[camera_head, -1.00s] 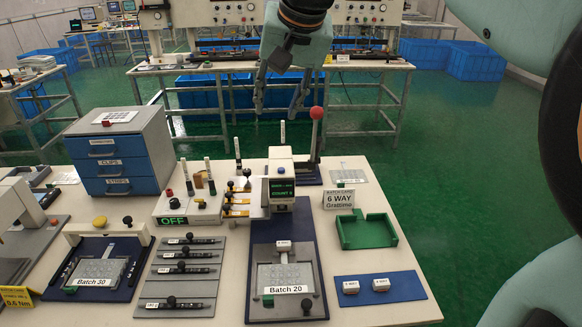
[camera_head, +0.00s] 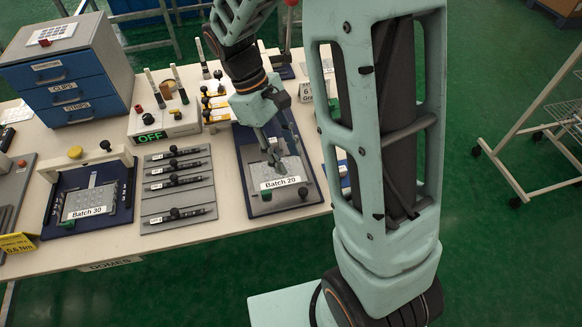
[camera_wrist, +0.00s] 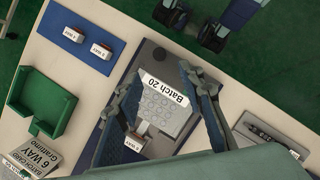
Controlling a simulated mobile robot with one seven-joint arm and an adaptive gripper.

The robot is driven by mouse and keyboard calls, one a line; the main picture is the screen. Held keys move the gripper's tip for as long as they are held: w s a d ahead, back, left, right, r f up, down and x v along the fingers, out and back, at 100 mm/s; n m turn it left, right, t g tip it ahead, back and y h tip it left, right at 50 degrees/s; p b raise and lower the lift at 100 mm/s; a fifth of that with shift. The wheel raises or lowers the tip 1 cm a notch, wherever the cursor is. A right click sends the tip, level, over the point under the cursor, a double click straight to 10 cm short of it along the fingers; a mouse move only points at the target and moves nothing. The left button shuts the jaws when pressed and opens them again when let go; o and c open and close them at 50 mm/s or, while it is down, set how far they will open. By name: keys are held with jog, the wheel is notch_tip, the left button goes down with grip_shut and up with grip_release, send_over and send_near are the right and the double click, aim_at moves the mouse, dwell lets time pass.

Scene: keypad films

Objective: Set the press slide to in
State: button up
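The press slide (camera_head: 286,205) is a grey plate on a dark blue base, with a "Batch 20" card and a dark knob (camera_head: 303,191) at its front end. The card also shows in the wrist view (camera_wrist: 165,90), in front of a pale keypad film. The slide stands at the front of the base, out from the press. My gripper (camera_head: 274,163) hangs over the film and card. In the wrist view my gripper (camera_wrist: 160,72) is open, with its fingers apart on both sides of the card and nothing held. My arm hides most of the press.
Left of the press are a grey rack (camera_head: 178,188) with several black tools and a "Batch 30" fixture (camera_head: 88,205). A control box reading OFF (camera_head: 163,122) stands behind the rack. In the wrist view, a green tray (camera_wrist: 42,105) and a blue mat (camera_wrist: 85,20) with two white blocks lie left.

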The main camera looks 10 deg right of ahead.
aim_at(302, 190)
jog(key=x, duration=1)
jog(key=shift+s+d+f, duration=0.15)
jog(key=shift+f, duration=0.15)
grip_shut()
